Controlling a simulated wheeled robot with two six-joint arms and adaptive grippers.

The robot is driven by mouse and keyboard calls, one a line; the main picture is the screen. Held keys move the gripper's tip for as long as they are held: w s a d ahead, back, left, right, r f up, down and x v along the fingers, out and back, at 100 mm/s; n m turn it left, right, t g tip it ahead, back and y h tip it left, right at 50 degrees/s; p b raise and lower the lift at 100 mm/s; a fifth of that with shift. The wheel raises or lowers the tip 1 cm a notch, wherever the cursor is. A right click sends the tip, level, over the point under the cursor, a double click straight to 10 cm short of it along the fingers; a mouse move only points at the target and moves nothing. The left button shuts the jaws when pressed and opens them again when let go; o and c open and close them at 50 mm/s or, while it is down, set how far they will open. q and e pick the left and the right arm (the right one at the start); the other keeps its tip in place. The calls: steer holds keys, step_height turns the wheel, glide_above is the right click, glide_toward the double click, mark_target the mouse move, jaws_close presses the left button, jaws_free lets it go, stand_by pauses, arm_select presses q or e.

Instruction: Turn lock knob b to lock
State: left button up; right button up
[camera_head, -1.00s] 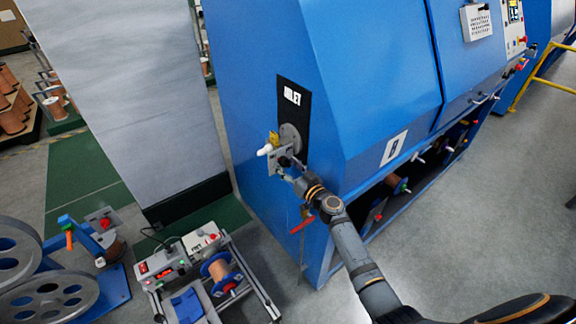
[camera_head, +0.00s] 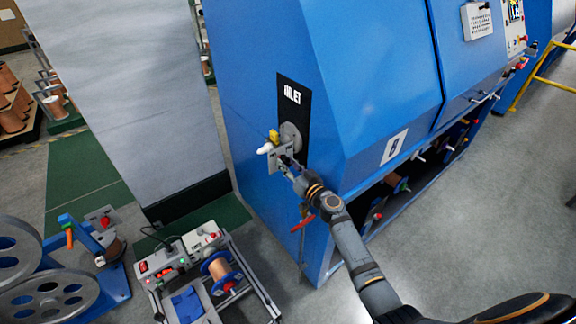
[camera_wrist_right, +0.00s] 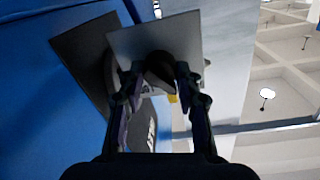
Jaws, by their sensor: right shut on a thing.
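The lock knob (camera_wrist_right: 160,70) is dark and rounded. It sits on a small grey metal plate (camera_wrist_right: 137,45) on the side of the blue machine, just below the INLET label. My right gripper (camera_wrist_right: 153,72) is shut on the knob, with one finger on either side of it. In the head view, my right gripper (camera_head: 290,166) reaches the plate from the lower right and hides most of the knob. I cannot tell which letter the knob bears or its exact angle. My left gripper is not in view.
The blue machine (camera_head: 375,85) fills the middle and right. A white-tipped part (camera_head: 265,149) and a yellow part (camera_head: 274,136) are beside the plate. A red lever (camera_head: 303,223) hangs below. A bench device with a copper spool (camera_head: 221,272) stands on the floor at lower left.

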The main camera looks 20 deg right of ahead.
steer(key=m, duration=0.3)
steer(key=shift+m+b, duration=0.3)
steer(key=shift+m, duration=0.1)
steer(key=m, duration=0.4)
steer(key=shift+d+r+m+g, duration=0.1)
steer(key=shift+m+g, duration=0.2)
steer(key=m, duration=0.4)
steer(key=shift+y, duration=0.3)
steer(key=shift+m+g, duration=0.3)
steer(key=shift+m, duration=1.7)
steer(key=o, duration=1.1)
steer(key=shift+d, duration=0.2)
steer(key=shift+o, duration=0.2)
steer(key=shift+a, duration=0.1)
